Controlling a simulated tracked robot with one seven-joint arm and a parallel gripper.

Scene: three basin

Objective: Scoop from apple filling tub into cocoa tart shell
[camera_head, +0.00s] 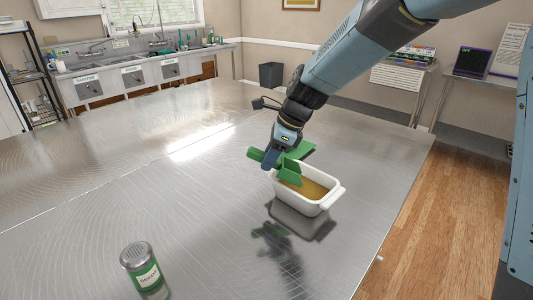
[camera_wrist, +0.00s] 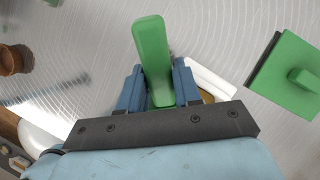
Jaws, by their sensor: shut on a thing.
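A white rectangular tub (camera_head: 334,196) with golden-brown apple filling (camera_head: 312,186) stands on the steel table in the head view. Its white rim (camera_wrist: 212,78) shows partly behind my gripper in the wrist view. My gripper (camera_head: 270,160) is shut on the handle of a green scoop (camera_head: 290,168), beside the tub's far left end. The scoop's lower part overlaps the tub's left end; whether it touches the filling is unclear. In the wrist view the green handle (camera_wrist: 153,55) sits between my fingers (camera_wrist: 160,88). I cannot make out the cocoa tart shell for certain.
A green-labelled shaker (camera_head: 145,270) stands at the table's front left. The table's left side is clear.

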